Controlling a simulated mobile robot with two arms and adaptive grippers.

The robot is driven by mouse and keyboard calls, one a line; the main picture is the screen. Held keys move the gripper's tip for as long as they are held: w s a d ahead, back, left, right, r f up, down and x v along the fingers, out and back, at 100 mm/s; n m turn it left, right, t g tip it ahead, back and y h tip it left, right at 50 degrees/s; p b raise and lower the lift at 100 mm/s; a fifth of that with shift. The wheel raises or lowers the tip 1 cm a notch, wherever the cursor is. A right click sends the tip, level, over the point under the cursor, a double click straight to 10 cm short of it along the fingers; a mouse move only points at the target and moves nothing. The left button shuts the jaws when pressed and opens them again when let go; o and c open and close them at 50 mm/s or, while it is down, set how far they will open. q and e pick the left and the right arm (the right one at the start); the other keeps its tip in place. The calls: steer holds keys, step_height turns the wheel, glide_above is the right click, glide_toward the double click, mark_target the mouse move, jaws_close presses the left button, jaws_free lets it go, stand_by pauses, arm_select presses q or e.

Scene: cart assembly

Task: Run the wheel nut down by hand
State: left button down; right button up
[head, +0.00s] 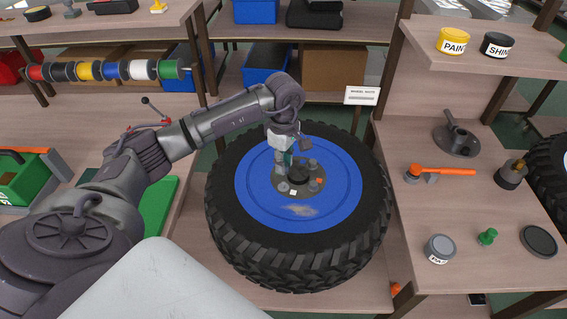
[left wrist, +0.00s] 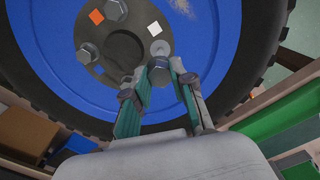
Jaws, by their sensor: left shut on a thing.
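The wheel (head: 298,205), a black tyre with a blue rim, lies flat with its dark grey hub (head: 300,190) facing up. Several grey hex nuts or bolts ring the hub, such as one at its front right (head: 314,185). My left gripper (head: 284,170) reaches down over the hub's back left part. In the left wrist view, my left gripper (left wrist: 164,70) has its fingertips closed around a grey wheel nut (left wrist: 159,47) at the hub's edge. The fingers partly hide the nut, and its thread is not visible. My right gripper is in neither view.
An orange mark (left wrist: 96,16) and a white mark (left wrist: 154,28) sit on the hub. On the right bench are an orange-handled tool (head: 440,170), a grey tin (head: 440,248) and a green knob (head: 487,237). A sign (head: 362,96) stands behind the wheel.

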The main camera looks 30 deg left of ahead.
arm_select(q)
step_height(320, 180, down, 4)
steer(key=b, duration=0.3)
steer(key=shift+a+r, duration=0.1)
steer(key=shift+r, duration=0.05)
steer(key=shift+f+b, duration=0.35)
steer(key=shift+f, duration=0.15)
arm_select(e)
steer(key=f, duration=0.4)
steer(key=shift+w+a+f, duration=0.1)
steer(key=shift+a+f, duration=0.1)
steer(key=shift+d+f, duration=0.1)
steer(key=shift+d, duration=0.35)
arm_select(q)
steer(key=shift+f+b, duration=0.1)
steer(key=shift+b, duration=0.25)
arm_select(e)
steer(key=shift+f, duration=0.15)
